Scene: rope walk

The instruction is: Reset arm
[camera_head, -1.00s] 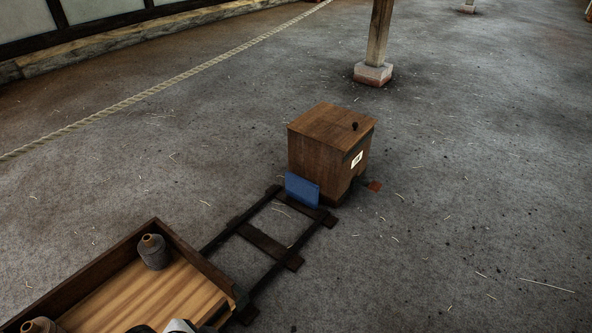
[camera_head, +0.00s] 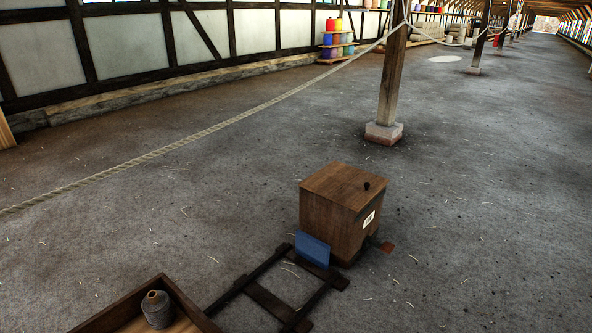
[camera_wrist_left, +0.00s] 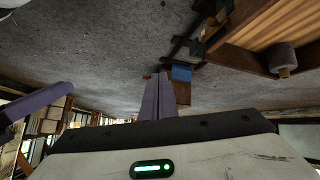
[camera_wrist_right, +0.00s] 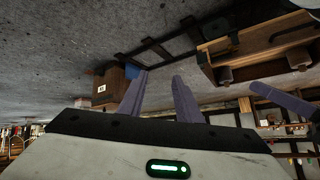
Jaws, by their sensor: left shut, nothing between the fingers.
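My left gripper (camera_wrist_left: 159,98) shows in the left wrist view with its two purple fingers together and nothing between them. My right gripper (camera_wrist_right: 161,92) shows in the right wrist view with its fingers apart and nothing between them. Both wrist pictures look upside down. Neither gripper shows in the head view. Both grippers appear clear of the objects.
A brown wooden box (camera_head: 327,207) with a dark knob stands on the floor. A blue panel (camera_head: 312,249) leans at its front, by a dark rail frame (camera_head: 262,299). A wooden tray (camera_head: 118,305) holds a grey spool (camera_head: 156,309). A post (camera_head: 391,85) and rope (camera_head: 215,128) stand beyond.

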